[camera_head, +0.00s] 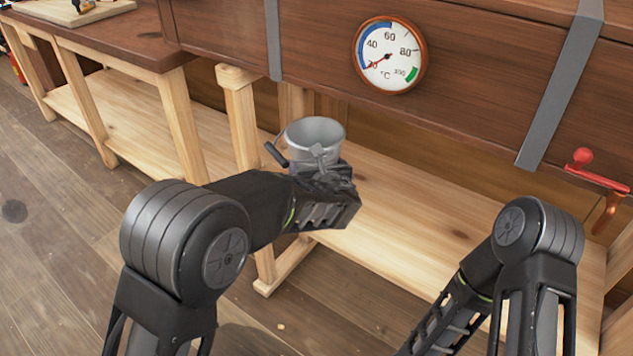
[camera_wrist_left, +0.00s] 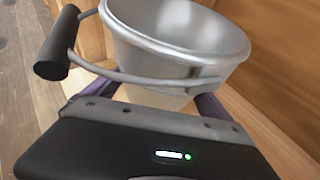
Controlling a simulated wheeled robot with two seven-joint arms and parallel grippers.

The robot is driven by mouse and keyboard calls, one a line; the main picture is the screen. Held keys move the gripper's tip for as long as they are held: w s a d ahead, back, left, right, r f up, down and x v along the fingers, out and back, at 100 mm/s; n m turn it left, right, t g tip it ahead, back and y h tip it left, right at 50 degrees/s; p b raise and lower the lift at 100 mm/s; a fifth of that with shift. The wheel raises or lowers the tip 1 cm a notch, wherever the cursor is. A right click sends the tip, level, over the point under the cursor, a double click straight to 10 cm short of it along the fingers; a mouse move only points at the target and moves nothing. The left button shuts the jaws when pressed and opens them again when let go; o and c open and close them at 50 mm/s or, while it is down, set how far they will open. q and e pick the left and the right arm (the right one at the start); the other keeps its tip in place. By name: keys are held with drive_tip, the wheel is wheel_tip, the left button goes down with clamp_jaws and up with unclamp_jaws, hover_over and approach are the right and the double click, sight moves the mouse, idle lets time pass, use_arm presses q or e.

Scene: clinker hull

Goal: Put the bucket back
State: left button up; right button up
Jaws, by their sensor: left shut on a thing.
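The bucket (camera_head: 316,140) is small, grey and metal, with a wire handle and a dark grip. In the head view it is upright at my left gripper (camera_head: 326,172), in front of the wooden steam box and above the lower shelf. In the left wrist view the bucket (camera_wrist_left: 180,45) fills the upper middle, with its open top showing and its inside looking empty. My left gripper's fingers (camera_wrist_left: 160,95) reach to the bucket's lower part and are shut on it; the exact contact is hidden. My right arm shows at the lower right, but its gripper is out of the picture.
A long pale wooden shelf (camera_head: 430,215) runs below the dark wooden box (camera_head: 480,90), which carries a round thermometer (camera_head: 389,55) and grey straps. A red valve handle (camera_head: 597,179) sticks out at the right. A workbench (camera_head: 100,40) stands at the upper left. The floor at the left is clear.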

use_arm(q)
drive_tip(key=shift+f+b, duration=0.65)
drive_tip(key=shift+f, duration=1.6)
drive_tip(key=shift+f, duration=0.1)
drive_tip(key=o, duration=1.6)
drive_tip(key=shift+f, duration=0.1)
drive_tip(key=shift+r, duration=0.25)
drive_tip(key=p+v, duration=0.2)
drive_tip(key=v, duration=1)
